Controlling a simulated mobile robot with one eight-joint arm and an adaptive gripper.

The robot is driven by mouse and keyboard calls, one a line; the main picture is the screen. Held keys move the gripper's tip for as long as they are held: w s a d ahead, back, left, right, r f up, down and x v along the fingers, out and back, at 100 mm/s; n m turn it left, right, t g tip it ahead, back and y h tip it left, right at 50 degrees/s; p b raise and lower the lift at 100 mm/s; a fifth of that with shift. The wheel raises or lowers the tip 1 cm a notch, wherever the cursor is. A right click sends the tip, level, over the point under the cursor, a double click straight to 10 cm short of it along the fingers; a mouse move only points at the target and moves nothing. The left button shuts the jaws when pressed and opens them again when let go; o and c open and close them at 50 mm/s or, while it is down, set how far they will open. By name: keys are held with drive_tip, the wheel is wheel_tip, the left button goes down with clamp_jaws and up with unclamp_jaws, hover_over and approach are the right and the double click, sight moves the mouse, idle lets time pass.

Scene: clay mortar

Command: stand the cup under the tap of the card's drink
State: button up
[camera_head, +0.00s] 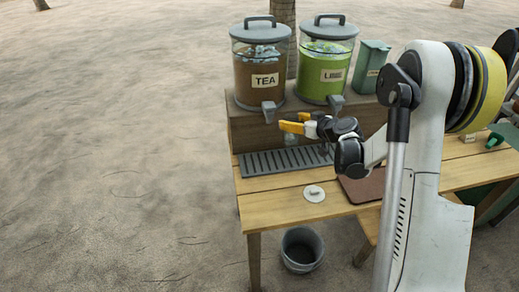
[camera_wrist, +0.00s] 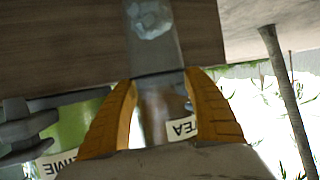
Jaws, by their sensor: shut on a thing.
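My gripper (camera_head: 292,122) is shut on a clear cup (camera_head: 291,139), which also shows between the orange fingers in the upside-down wrist view (camera_wrist: 150,48). Pale lumps like ice sit in its lower part. The cup is held above the slatted drip tray (camera_head: 275,163), between the two taps and nearer the tea tap (camera_head: 268,107). The tea dispenser (camera_head: 262,65) holds brown drink; the lime dispenser (camera_head: 327,60) holds green drink and has its tap (camera_head: 336,102) to the right. I cannot make out a readable card.
The dispensers stand on a wooden box (camera_head: 247,130) on the wooden table (camera_head: 270,203). A white disc (camera_head: 314,193) lies near the front edge, with a brown board (camera_head: 362,185) beside it. A green bin (camera_head: 370,67) stands right of lime. A bucket (camera_head: 301,249) is on the ground.

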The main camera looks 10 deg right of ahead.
drive_tip(key=w+a+f+b, duration=0.3)
drive_tip(key=a+f+b, duration=0.2)
drive_tip(key=a+f, duration=0.3)
drive_tip(key=shift+w+f, duration=0.2)
drive_tip(key=shift+f, duration=0.45)
drive_tip(key=shift+f, duration=0.2)
drive_tip(key=o, duration=1.4)
